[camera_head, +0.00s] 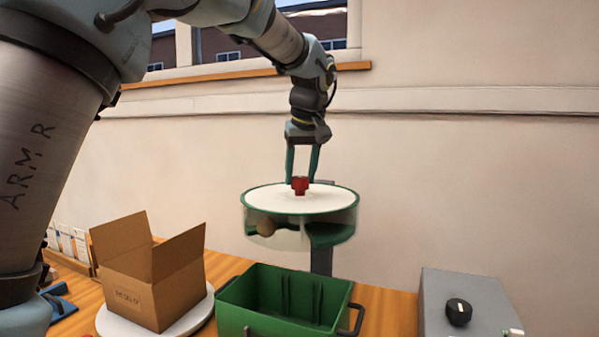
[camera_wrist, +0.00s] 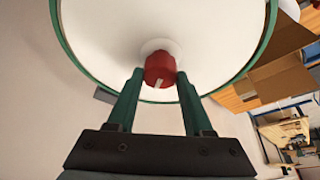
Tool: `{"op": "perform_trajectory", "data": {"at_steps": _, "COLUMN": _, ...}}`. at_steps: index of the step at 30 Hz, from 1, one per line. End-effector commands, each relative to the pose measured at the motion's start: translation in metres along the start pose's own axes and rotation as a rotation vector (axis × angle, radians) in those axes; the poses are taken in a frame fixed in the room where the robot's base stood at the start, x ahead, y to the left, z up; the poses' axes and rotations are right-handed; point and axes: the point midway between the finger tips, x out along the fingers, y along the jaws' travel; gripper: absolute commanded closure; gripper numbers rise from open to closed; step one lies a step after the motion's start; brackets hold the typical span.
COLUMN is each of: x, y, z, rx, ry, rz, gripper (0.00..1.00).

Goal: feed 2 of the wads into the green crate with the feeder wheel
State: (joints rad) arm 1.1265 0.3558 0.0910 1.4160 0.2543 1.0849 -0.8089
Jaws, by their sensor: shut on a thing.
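The feeder wheel (camera_head: 270,199) has a white round top and a green rim, and stands above the table behind the crate. A red knob (camera_head: 300,186) sits at its middle. My gripper (camera_head: 302,180) points down at the knob and is shut on it; the wrist view shows the red knob (camera_wrist: 160,69) between the green fingertips (camera_wrist: 159,76). One brownish wad (camera_head: 266,227) shows in an opening in the wheel's front side. The green crate (camera_head: 277,314) stands below and in front of the wheel; its visible inside looks empty, but its near floor is hidden.
An open cardboard box (camera_head: 150,283) stands on a white round plate (camera_head: 184,325) left of the crate. A grey box with a black dial (camera_head: 459,311) is at the right. A blue item (camera_head: 58,303) lies at the far left. The wall is behind the wheel.

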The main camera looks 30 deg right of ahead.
Motion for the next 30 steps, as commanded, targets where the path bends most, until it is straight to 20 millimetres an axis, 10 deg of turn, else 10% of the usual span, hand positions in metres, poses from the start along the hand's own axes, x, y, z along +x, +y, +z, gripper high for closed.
{"op": "perform_trajectory", "data": {"at_steps": 28, "x": -0.0004, "y": 0.0009, "z": -0.0009, "rx": -0.184, "ry": 0.001, "rz": -0.074, "gripper": 1.0}}
{"op": "perform_trajectory", "data": {"at_steps": 29, "x": -0.0004, "y": 0.0009, "z": -0.0009, "rx": -0.184, "ry": 0.001, "rz": -0.073, "gripper": 0.47}}
{"op": "perform_trajectory", "data": {"at_steps": 30, "x": -0.0004, "y": 0.0008, "z": -0.0009, "rx": -0.184, "ry": 0.001, "rz": -0.074, "gripper": 0.42}}
